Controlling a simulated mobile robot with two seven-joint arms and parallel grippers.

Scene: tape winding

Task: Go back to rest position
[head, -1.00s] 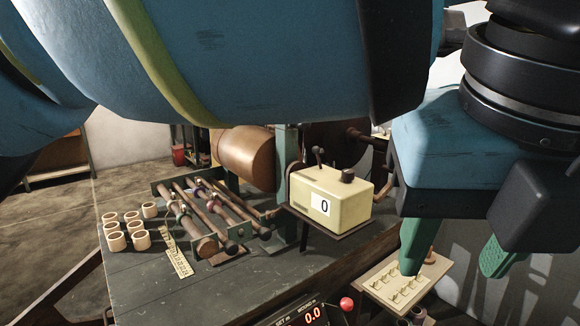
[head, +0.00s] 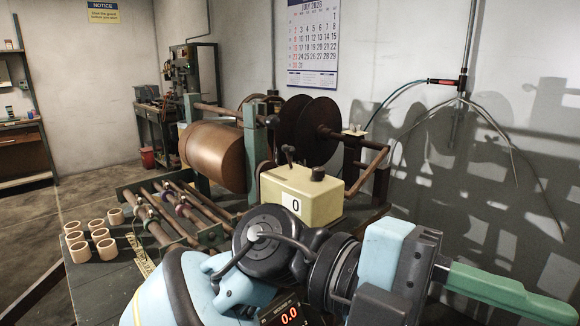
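My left gripper (head: 508,291) is at the lower right of the head view, its green finger pointing right. It is seen side-on and only one finger shows clearly, so its opening cannot be told. I see nothing held at the visible finger. The arm rises from the bottom edge and covers the front of the bench (head: 95,290). The winding machine with its copper-brown drum (head: 215,155) and dark flanged reel (head: 308,130) stands behind the arm. A cream counter box (head: 300,192) reading 0 sits in front of the reel. My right gripper is out of view.
Several tan cores (head: 100,235) stand at the bench's left, beside a rack of rods (head: 165,210). A red display (head: 289,315) reads 0.0 at the bottom. An air hose (head: 410,87) runs to a wall fitting. Open floor (head: 40,225) lies left.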

